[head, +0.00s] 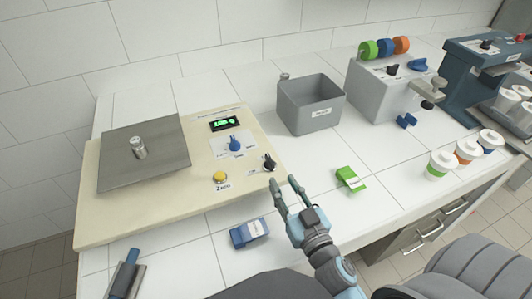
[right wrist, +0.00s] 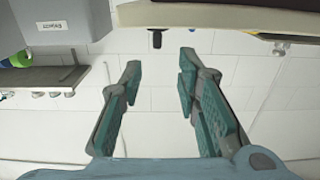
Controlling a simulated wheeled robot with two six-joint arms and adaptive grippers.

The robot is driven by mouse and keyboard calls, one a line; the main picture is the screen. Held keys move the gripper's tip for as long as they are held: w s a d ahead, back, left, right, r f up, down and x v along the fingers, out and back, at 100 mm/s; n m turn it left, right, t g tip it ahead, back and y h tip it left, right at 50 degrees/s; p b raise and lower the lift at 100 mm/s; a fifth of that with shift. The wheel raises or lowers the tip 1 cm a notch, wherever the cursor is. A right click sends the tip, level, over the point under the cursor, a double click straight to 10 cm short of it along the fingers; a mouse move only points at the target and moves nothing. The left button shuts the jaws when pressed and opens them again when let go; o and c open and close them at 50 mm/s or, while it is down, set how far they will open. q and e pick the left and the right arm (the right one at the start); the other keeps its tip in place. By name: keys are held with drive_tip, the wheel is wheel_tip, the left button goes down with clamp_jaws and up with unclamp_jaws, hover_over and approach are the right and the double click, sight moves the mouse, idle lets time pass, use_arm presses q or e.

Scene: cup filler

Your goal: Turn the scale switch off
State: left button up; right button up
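The scale (head: 95,205) is a cream base with a grey square plate and a lit green display (head: 224,123). A black knob switch (head: 269,162) sits at its right front corner, and a blue knob (head: 235,144) sits further back on a white panel. My right gripper (head: 283,181) is open and empty, its fingertips beside the scale's right edge, close to the black switch. In the right wrist view the picture is upside down; the black switch (right wrist: 157,39) shows just beyond and between the two spread fingers (right wrist: 160,65).
A metal weight (head: 139,148) stands on the plate. A yellow Zero button (head: 220,177) is near the scale's front. A grey bin (head: 310,108) stands behind right. A blue packet (head: 249,233) and a green one (head: 350,179) flank my right gripper. Lidded cups (head: 441,163) stand right.

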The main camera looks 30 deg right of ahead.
sight(273, 165)
drive_tip(key=w, duration=0.3)
drive_tip(key=w+p, duration=0.1)
drive_tip(key=w, duration=0.2)
drive_tip(key=w+d, duration=0.1)
drive_tip(key=w, duration=0.2)
drive_tip(key=shift+w+f+p, duration=0.1)
drive_tip(key=shift+w+p, duration=0.15)
drive_tip(key=shift+p, duration=0.05)
drive_tip(key=shift+w, duration=0.35)
use_arm(q)
drive_tip(key=shift+w+r, duration=0.35)
drive_tip(key=shift+r, duration=0.25)
drive_tip(key=shift+w+r, duration=0.3)
drive_tip(key=shift+r, duration=0.3)
use_arm(e)
drive_tip(key=shift+c, duration=0.4)
